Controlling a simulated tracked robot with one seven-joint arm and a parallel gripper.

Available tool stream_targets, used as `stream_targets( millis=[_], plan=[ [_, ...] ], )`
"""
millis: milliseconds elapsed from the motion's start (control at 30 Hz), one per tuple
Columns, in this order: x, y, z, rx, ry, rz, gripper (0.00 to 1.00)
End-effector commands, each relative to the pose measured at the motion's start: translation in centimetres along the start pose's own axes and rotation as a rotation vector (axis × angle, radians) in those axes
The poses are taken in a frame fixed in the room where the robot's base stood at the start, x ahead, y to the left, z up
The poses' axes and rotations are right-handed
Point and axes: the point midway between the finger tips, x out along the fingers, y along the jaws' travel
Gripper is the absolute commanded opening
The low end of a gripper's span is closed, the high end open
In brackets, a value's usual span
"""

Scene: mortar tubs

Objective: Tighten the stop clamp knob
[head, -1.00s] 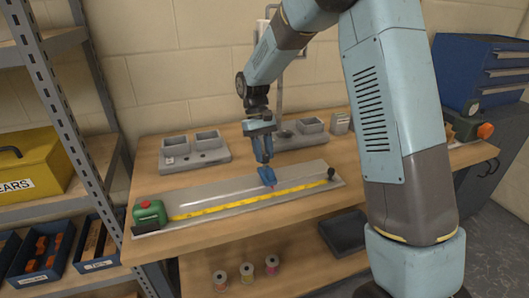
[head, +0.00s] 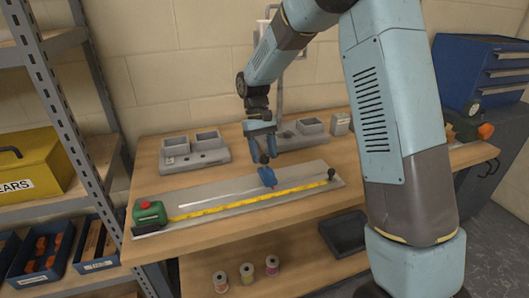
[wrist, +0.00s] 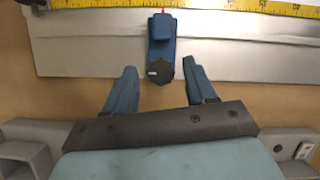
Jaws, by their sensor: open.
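The blue stop clamp (head: 267,177) sits on the grey metal rail (head: 215,206), beside the yellow tape. It also shows at the top of the wrist view (wrist: 160,30). Its dark knob (wrist: 160,69), with a small pale mark, faces my gripper; the knob also shows in the head view (head: 264,158). My gripper (wrist: 160,76) is open, its two blue fingers spread left and right of the knob. In the wrist view there is a visible gap between each finger and the knob. Whether the fingertips reach the knob's depth is hard to tell.
The yellow tape (head: 245,202) runs along the rail from the green tape case (head: 149,214). Grey twin tubs (head: 194,152) stand behind on the left, and another tub unit (head: 300,135) stands behind my gripper. A black ball-topped post (head: 332,173) is at the rail's right end.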

Motion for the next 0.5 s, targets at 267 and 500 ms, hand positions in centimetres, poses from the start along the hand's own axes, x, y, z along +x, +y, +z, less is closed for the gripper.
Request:
stream_targets(
  millis=[267, 500],
  plan=[
    [-2.7, 0.0, -0.1, 0.0, 0.003, 0.0, 0.55],
    [-7.5, 0.1, -0.1, 0.0, 0.003, 0.0, 0.55]
  ],
)
